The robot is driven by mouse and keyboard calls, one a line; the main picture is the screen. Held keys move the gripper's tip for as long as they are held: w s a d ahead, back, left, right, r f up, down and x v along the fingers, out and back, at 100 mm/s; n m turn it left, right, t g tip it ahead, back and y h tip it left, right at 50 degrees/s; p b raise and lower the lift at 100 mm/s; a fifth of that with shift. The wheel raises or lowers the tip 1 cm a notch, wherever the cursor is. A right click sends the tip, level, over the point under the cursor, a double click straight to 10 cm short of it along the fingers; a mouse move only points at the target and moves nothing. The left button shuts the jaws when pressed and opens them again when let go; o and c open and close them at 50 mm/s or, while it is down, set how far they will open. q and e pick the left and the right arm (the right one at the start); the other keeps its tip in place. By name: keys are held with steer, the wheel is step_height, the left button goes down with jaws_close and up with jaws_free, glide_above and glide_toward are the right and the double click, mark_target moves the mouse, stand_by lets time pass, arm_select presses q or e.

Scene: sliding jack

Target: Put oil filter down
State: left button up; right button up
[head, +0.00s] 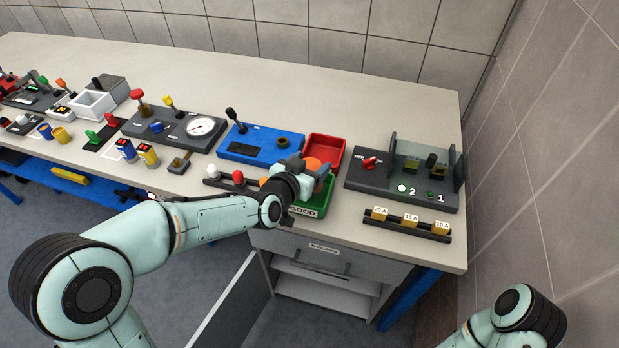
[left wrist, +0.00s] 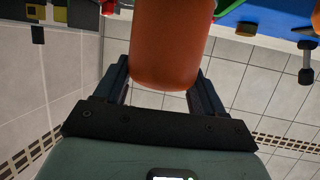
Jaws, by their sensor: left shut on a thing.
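The orange oil filter (left wrist: 168,50) is between the two fingers of my left gripper (left wrist: 165,95) in the left wrist view, and the gripper is shut on it. In the head view my left gripper (head: 303,178) is over the green bin marked GOOD (head: 312,207), and a bit of the orange filter (head: 316,163) shows past it. Whether the filter touches the bin is hidden by my gripper. A red bin (head: 325,147) stands just behind the green one. My right arm shows at the lower right, but its gripper is out of view.
A blue panel with a black lever (head: 262,143) is left of the bins. A dark panel with a red switch and green lights (head: 400,190) is on the right. A rack of labelled fuses (head: 408,221) lies near the front edge. Below is an open cabinet (head: 322,284).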

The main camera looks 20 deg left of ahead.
arm_select(q)
steer(key=shift+f, duration=1.9)
steer(key=shift+b, duration=0.3)
steer(key=shift+f, duration=0.2)
steer(key=o, duration=1.2)
steer(key=shift+r, duration=0.2)
steer(key=v, duration=1.2)
steer(key=shift+b, duration=0.4)
